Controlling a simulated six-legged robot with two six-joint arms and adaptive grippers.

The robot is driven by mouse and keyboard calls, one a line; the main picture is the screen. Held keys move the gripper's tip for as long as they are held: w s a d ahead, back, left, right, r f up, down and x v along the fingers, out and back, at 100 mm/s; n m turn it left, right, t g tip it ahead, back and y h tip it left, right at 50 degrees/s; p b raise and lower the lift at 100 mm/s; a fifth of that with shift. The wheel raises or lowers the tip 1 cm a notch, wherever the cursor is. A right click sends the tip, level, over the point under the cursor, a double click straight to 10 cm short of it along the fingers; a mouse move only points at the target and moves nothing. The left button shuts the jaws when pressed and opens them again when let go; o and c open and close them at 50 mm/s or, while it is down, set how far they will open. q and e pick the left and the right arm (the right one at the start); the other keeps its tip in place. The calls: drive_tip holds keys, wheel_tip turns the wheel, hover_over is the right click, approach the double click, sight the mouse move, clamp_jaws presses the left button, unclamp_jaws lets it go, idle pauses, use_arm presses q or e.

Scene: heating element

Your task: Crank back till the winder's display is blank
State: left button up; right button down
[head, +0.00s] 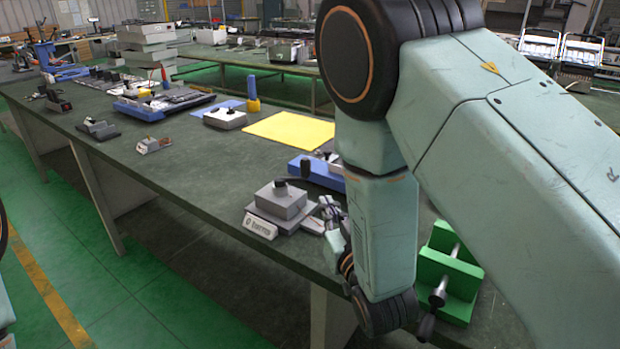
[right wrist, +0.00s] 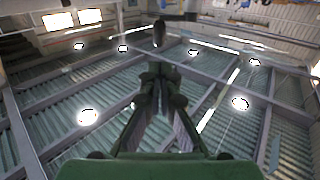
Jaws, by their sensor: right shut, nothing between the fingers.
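My right gripper (head: 330,212) is partly hidden behind my right forearm, low beside the front edge of the green bench. In the right wrist view its fingers (right wrist: 160,72) are together, with nothing between them. A small dark rounded thing (right wrist: 159,33) shows just beyond the fingertips; I cannot tell what it is. A grey box (head: 277,203) with a black knob on top and a labelled plate in front stands left of the gripper. A blue device (head: 318,174) with a dark crank-like arm sits behind it. I cannot tell which is the winder, and no display can be read. My left gripper is out of view.
A green block fixture (head: 448,274) with a metal rod and black handle stands right of my forearm. The bench (head: 205,165) is clear left of the grey box.

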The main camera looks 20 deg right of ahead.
approach(309, 169)
drive_tip(key=w, duration=0.5)
drive_tip(key=shift+w+a+b, duration=0.1)
drive_tip(key=shift+a+b, duration=0.1)
drive_tip(key=shift+b, duration=0.1)
drive_tip(key=shift+w+d, duration=0.1)
drive_tip(key=shift+w, duration=0.7)
drive_tip(key=shift+w+n+y, duration=0.1)
drive_tip(key=shift+n+y, duration=0.2)
drive_tip(key=shift+y, duration=0.2)
drive_tip(key=shift+w+d+n+y, duration=0.3)
drive_tip(key=shift+n+y, duration=0.2)
drive_tip(key=shift+y, duration=0.3)
